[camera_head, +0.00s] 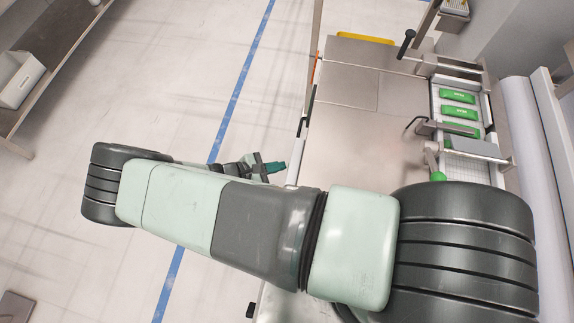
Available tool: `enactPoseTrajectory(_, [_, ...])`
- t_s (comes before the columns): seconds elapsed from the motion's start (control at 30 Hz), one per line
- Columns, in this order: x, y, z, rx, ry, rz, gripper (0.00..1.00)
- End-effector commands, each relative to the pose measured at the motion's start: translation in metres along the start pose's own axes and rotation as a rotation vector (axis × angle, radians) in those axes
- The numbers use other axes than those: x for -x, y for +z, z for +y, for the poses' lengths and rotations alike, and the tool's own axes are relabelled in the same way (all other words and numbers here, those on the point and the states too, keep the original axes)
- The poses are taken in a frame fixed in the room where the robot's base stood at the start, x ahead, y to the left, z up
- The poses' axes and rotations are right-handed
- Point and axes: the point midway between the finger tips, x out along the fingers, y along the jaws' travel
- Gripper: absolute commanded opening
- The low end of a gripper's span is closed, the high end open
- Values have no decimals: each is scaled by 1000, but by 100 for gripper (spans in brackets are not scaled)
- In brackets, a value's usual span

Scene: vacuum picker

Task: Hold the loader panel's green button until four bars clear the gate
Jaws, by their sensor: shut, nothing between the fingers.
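Several green bars with white print lie in a row on a white conveyor lane (490,112) at the right, among them a far bar (457,96) and a nearer one (458,112). A metal crosspiece, possibly the gate (447,127), spans the lane over the nearer bars. A round green knob (437,176), possibly the button, shows just beyond my arm; the panel around it is hidden or cannot be made out. My gripper (281,167) is shut and empty, left of the steel table's edge and well apart from the bars and the green knob.
A steel table (345,140) with a bare top lies between my gripper and the lane. A black-knobbed lever (407,42) stands at its far end. A bench with a white bin (18,80) is at far left. Open floor with a blue line lies left.

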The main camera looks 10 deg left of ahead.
Motion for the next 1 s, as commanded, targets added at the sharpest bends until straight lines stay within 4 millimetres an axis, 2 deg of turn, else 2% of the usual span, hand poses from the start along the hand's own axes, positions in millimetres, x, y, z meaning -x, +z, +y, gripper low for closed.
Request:
enactPoseTrajectory(0.5, [0, 0, 0, 0, -1, -1, 0])
enactPoseTrajectory(1.0, [11, -8, 8, 0, 0, -1, 0])
